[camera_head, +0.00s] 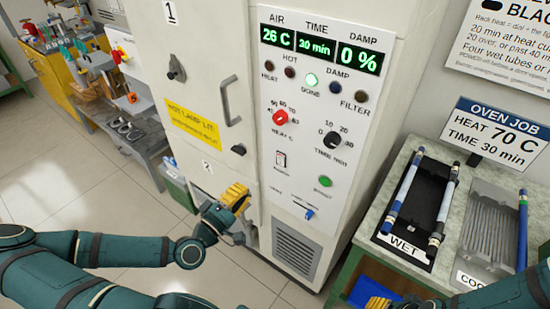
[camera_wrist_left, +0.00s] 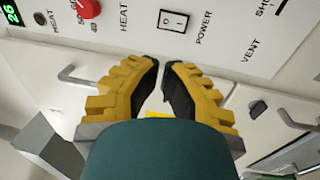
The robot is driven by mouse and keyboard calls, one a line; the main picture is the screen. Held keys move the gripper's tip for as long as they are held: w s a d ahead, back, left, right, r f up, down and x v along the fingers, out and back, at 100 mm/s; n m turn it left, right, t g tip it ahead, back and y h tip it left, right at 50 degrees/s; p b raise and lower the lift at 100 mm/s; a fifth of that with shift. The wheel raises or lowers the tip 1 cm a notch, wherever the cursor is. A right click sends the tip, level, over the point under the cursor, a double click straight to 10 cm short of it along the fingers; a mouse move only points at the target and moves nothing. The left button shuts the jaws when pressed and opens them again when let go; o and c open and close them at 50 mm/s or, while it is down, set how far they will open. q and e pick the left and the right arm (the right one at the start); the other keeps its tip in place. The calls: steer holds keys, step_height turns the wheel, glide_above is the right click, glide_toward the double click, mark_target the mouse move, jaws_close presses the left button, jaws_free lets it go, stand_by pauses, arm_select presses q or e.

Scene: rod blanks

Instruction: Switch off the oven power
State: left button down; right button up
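The oven (camera_head: 228,60) is a tall white cabinet with a control panel. Its power switch (camera_head: 281,159), a small black-framed white rocker, sits low on the panel's left side, under the red heat knob (camera_head: 280,118). In the left wrist view the switch (camera_wrist_left: 173,21) shows at the top, beyond the fingertips; I cannot tell its rocker position. My left gripper (camera_head: 237,196) is below and left of the switch, apart from the panel. Its yellow fingers (camera_wrist_left: 162,66) slant together with tips nearly meeting and nothing between them. My right gripper (camera_head: 378,303) barely shows at the bottom edge.
The display (camera_head: 318,50) reads 26 C, 30 min, 0 %; the done lamp (camera_head: 312,80) glows green. A door handle (camera_head: 231,101) juts out left of the panel. A green button (camera_head: 325,181) is lower right. A wet rack (camera_head: 418,203) stands on the right bench.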

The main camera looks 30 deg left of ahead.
arm_select(q)
steer(key=shift+w, duration=0.1)
steer(key=b, duration=0.4)
glide_toward(277, 155)
steer(key=w, duration=0.5)
steer(key=w+r, duration=0.1)
steer(key=w, duration=0.2)
steer(key=shift+d, duration=0.3)
